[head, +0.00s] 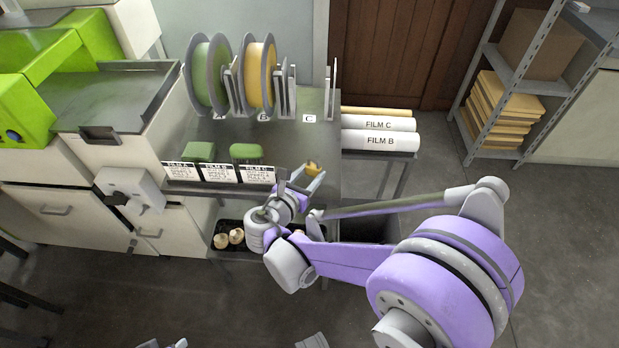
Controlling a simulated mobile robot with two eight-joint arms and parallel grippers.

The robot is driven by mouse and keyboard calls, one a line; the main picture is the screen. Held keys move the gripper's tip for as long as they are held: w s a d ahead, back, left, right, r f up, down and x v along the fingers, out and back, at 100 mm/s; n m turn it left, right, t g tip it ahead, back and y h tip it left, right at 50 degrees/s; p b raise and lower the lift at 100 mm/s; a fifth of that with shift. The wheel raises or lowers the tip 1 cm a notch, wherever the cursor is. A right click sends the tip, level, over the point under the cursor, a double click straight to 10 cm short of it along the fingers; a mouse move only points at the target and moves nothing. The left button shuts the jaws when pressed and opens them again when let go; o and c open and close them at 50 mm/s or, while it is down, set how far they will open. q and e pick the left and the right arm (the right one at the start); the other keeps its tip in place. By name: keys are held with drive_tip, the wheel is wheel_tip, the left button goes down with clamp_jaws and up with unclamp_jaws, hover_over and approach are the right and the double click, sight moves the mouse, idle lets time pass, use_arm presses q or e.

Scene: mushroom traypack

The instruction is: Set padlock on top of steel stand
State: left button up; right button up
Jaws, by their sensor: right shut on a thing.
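A small brass-yellow thing, which looks like the padlock (313,168), is between the fingertips of my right gripper (308,175). The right gripper is shut on it, over the front right part of the steel stand (320,140). I cannot tell how far the padlock is above the stand's top. The stand has a dark flat top, bare at its right side. Small grey tips at the bottom edge may be my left gripper (164,344); most of it is cut off, and its opening is unclear.
A green reel (209,75) and a yellow reel (259,75) stand on the stand's back. Two green blocks (246,152) and label cards (218,173) line its front. White film rolls (380,140) lie to the right. A black tray (225,253) with mushrooms sits below.

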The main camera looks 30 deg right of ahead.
drive_tip(key=shift+f, duration=0.55)
drive_tip(key=shift+f, duration=0.15)
drive_tip(key=o, duration=1)
drive_tip(key=shift+o, duration=0.2)
